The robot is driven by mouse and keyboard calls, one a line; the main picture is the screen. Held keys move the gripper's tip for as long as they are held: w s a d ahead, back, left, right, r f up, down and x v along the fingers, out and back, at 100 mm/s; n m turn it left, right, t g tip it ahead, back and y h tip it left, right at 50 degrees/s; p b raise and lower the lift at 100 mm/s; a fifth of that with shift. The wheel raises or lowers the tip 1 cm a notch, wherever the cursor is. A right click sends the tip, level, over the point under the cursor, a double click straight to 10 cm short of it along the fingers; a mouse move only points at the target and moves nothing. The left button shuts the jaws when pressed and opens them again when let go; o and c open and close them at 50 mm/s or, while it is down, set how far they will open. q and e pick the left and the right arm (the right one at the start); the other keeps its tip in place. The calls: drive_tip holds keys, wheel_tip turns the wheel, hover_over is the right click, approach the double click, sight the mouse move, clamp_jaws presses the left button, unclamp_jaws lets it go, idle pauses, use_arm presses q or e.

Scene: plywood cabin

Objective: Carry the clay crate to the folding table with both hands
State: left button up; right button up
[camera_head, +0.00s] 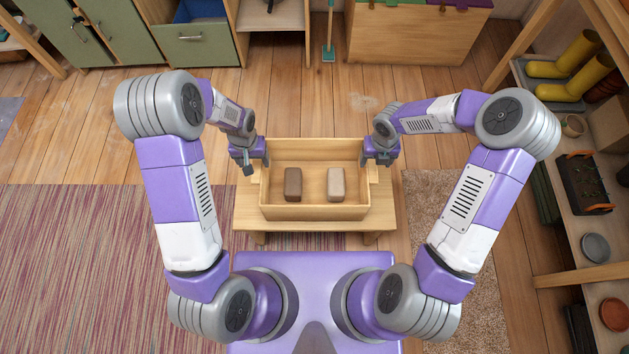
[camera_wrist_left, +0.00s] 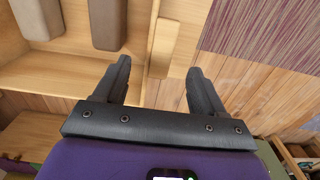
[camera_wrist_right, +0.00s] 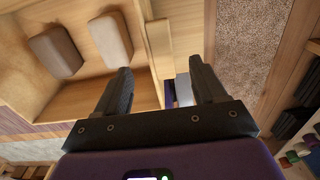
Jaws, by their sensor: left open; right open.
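The clay crate (camera_head: 314,212) is an open wooden box on a low wooden bench (camera_head: 384,216) in front of me. A dark brown block (camera_head: 293,184) and a pale beige block (camera_head: 336,184) stand inside it, apart. My left gripper (camera_head: 249,163) is open at the crate's left side; in the left wrist view a wooden side handle (camera_wrist_left: 163,48) lies just beyond its fingertips. My right gripper (camera_head: 380,156) is open at the right side, with the other handle (camera_wrist_right: 159,46) just beyond its fingertips in the right wrist view. I cannot make out a folding table.
Green cabinets (camera_head: 105,35) and a wooden chest (camera_head: 415,35) line the back. Shelves with yellow boots (camera_head: 568,65) and pots stand at the right. A striped rug (camera_head: 80,260) lies at the left, a beige rug (camera_head: 480,270) at the right. Bare floor lies behind the bench.

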sight(257, 170)
use_arm(q)
drive_tip(key=shift+s, duration=0.1)
use_arm(e)
drive_tip(key=shift+s, duration=0.1)
use_arm(q)
drive_tip(key=shift+f, duration=0.45)
use_arm(e)
drive_tip(key=shift+f, duration=0.45)
use_arm(q)
wheel_tip(257, 170, down, 7)
drive_tip(key=shift+r, duration=0.2)
use_arm(e)
wheel_tip(257, 170, down, 7)
drive_tip(key=shift+r, duration=0.2)
use_arm(q)
clamp_jaws()
use_arm(e)
clamp_jaws()
